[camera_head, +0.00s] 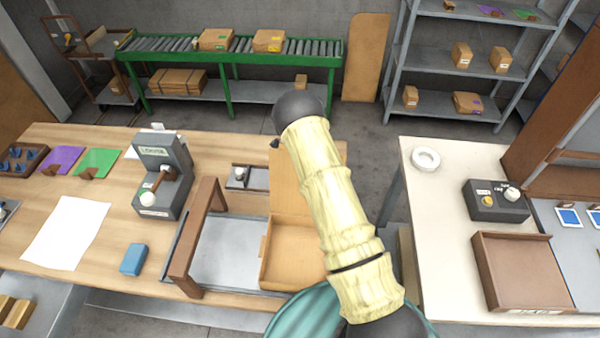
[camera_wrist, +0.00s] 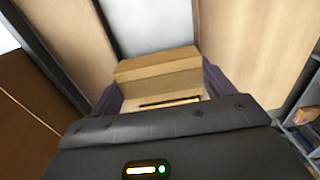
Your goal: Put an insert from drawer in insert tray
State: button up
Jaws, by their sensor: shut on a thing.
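My gripper (camera_wrist: 162,92) shows in the wrist view, its dark purple fingers closed on the sides of a tan, folded-looking insert (camera_wrist: 158,68). A dark slot or line shows at the insert's near edge. In the head view my gripper and the held insert are hidden behind my pale arm. Several tan blocks that look like inserts (camera_head: 18,312) lie in an open grey drawer (camera_head: 45,300) at the lower left. Which container is the insert tray is not clear; a shallow brown tray (camera_head: 520,272) with a front label sits on the right table.
An open cardboard box (camera_head: 292,250) lies on the wooden bench beside a brown arch (camera_head: 200,235) over a grey plate. A grey press (camera_head: 163,172), a blue block (camera_head: 133,259) and a white sheet (camera_head: 67,233) are left of it. A gap separates bench and right table.

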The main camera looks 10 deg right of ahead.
jog(key=shift+f+b, duration=0.3)
jog(key=shift+f, duration=0.1)
jog(key=o, duration=0.9)
jog(key=shift+s, duration=0.1)
jog(key=shift+r+p, duration=0.6)
jog(key=shift+w+r, duration=0.2)
jog(key=shift+r, duration=0.15)
notch_tip(320, 180, up, 11)
jog(key=b, duration=0.2)
jog(key=shift+s+r+b, duration=0.1)
jog(key=shift+r+b, duration=0.1)
jog(key=shift+b, duration=0.1)
